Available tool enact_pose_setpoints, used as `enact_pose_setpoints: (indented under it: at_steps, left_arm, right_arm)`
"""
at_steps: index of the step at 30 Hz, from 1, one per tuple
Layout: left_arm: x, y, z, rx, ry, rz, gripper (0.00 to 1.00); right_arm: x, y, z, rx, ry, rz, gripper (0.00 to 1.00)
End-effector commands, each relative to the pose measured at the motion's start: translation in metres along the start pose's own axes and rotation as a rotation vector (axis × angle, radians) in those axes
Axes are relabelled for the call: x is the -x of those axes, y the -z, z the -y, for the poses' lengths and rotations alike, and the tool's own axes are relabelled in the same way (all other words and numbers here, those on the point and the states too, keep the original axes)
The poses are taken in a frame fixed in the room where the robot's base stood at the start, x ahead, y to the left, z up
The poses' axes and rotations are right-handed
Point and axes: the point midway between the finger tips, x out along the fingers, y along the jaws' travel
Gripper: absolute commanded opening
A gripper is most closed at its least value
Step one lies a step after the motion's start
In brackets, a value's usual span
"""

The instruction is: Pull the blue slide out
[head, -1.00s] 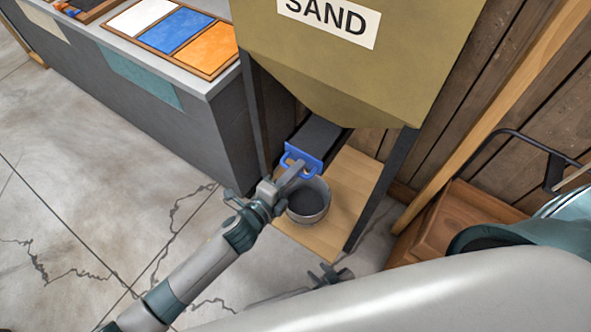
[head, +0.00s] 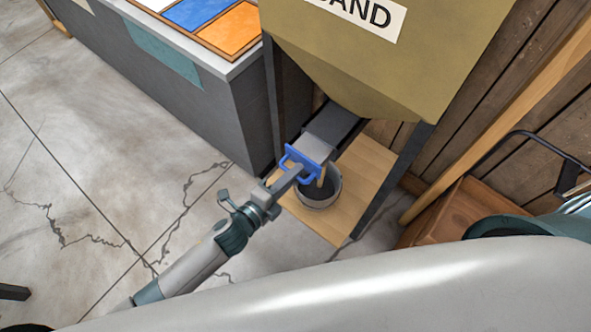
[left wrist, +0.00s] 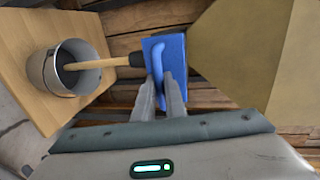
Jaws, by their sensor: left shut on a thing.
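The blue slide (head: 308,163) sticks out of the dark chute (head: 335,122) under the SAND hopper (head: 365,62), with a light grey plate showing behind its blue front. My left gripper (head: 292,176) is shut on its blue handle; the wrist view shows both fingers (left wrist: 167,95) at the handle, against the blue slide (left wrist: 165,62). A tan stream (left wrist: 105,63) runs from beside the blue front into a grey metal pot (head: 322,199). The pot, also in the wrist view (left wrist: 50,78), stands on a wooden board below. My right gripper is not in view.
Dark hopper legs (head: 400,180) flank the wooden board (head: 365,175). A grey counter (head: 215,105) with coloured panels stands at the left. A wooden box (head: 465,205) is at the right. The cracked floor (head: 110,190) in front is open.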

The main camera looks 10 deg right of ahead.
Motion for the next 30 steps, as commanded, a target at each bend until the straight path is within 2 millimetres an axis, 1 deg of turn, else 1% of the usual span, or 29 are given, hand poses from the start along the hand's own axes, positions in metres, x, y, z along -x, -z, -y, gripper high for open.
enact_pose_setpoints:
  at_steps: [1, 2, 3, 15, 20, 23, 26, 30]
  left_arm:
    - [0.002, 0.001, -0.003, 0.001, -0.006, -0.001, 0.18]
    - [0.002, 0.001, -0.003, 0.001, -0.006, -0.001, 0.25]
    - [0.002, 0.001, -0.003, 0.001, -0.005, -0.001, 0.29]
    - [0.001, 0.0, -0.002, 0.0, -0.003, 0.0, 0.29]
    - [0.004, 0.0, -0.002, 0.0, -0.003, 0.0, 0.29]
    - [0.011, 0.0, -0.002, -0.001, -0.003, 0.0, 0.29]
    - [0.021, 0.0, -0.003, 0.0, -0.004, 0.0, 0.29]
    - [0.043, 0.0, -0.004, -0.001, -0.005, 0.0, 0.29]
  right_arm:
    - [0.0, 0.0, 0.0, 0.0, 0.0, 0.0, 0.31]
    - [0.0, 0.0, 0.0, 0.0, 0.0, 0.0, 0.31]
    - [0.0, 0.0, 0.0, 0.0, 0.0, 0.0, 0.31]
    - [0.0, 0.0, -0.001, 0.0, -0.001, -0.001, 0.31]
    - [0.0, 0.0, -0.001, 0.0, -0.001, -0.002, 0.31]
    - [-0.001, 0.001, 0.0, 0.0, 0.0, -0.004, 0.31]
    - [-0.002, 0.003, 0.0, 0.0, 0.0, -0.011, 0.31]
    - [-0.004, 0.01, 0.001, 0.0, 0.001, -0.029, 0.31]
